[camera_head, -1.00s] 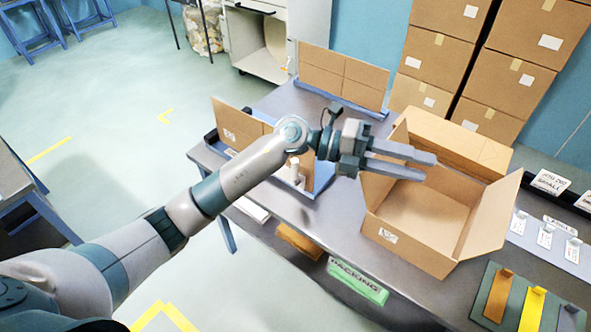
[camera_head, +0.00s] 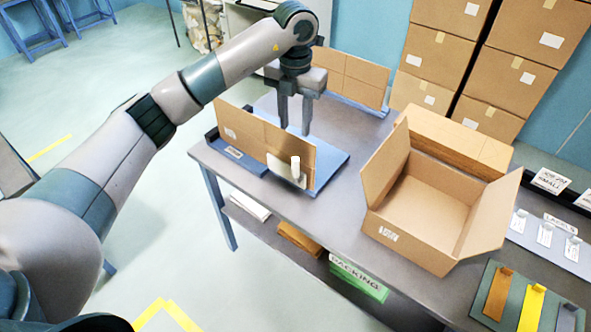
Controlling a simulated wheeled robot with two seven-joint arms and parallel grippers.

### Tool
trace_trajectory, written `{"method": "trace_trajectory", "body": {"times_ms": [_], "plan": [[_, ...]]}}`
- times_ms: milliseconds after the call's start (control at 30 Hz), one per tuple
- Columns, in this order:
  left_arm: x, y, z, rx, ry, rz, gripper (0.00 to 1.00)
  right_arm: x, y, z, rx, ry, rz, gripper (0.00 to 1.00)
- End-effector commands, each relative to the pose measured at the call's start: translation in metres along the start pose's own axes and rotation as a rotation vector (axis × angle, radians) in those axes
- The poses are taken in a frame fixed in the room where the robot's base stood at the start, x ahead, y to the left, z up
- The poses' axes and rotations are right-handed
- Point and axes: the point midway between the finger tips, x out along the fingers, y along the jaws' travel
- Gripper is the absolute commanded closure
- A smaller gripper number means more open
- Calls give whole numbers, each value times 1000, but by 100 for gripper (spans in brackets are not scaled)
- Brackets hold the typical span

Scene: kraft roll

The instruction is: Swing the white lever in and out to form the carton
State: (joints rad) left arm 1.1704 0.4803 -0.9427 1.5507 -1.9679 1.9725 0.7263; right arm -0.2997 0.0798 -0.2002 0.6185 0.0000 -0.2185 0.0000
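The white lever (camera_head: 295,167) is a small white upright piece at the front right corner of the blue forming fixture (camera_head: 328,168). A flat brown carton blank (camera_head: 262,138) stands upright at the fixture's left side. My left gripper (camera_head: 295,130) points down over the fixture, behind the blank and above and beyond the lever. Its two fingers are apart with nothing between them; whether they touch the blank I cannot tell. An open, formed carton (camera_head: 425,205) stands on the table to the right. My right gripper is not in view.
Another flat carton (camera_head: 345,75) stands in a blue rack at the table's back. Stacked boxes (camera_head: 440,50) stand behind. Label holders (camera_head: 545,235) and a panel with coloured strips (camera_head: 525,300) lie at the right. The grey tabletop (camera_head: 345,215) is clear between fixture and open carton.

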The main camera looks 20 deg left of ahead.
Motion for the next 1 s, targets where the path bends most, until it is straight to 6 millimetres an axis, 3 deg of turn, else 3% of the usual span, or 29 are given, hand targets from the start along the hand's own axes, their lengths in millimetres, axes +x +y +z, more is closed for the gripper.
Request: {"method": "trace_trajectory", "body": {"times_ms": [267, 467, 1000], "plan": [[3, -1, 0, 2, 1, -3, 64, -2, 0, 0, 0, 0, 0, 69], [17, -2, -1, 3, 3, -5, 64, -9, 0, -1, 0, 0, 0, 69], [106, -3, -2, 2, 6, -5, 64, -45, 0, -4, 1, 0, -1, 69]]}}
